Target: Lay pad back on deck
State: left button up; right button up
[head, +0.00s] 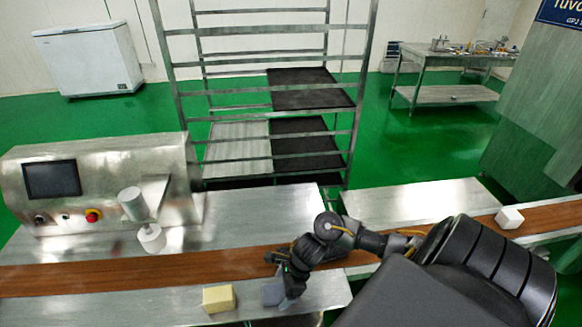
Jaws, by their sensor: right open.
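A pale yellow block (217,299), which may be the pad, rests on the steel deck (325,290) in front of the brown belt. My right gripper (277,290) is open just to the right of the block, low over the deck's front strip, with a gap between them. A flat grey-blue piece shows at the gripper's tip; I cannot tell whether it is a finger or a separate thing. My right arm hides part of the belt and deck. My left gripper is not in view.
The brown belt (130,274) runs across behind the block. A rack (352,120) with dark trays stands behind. The deck left of the yellow block is clear.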

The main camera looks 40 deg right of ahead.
jog(key=v, duration=1)
jog(key=shift+r+b, duration=0.25)
jog(key=shift+b, duration=0.05)
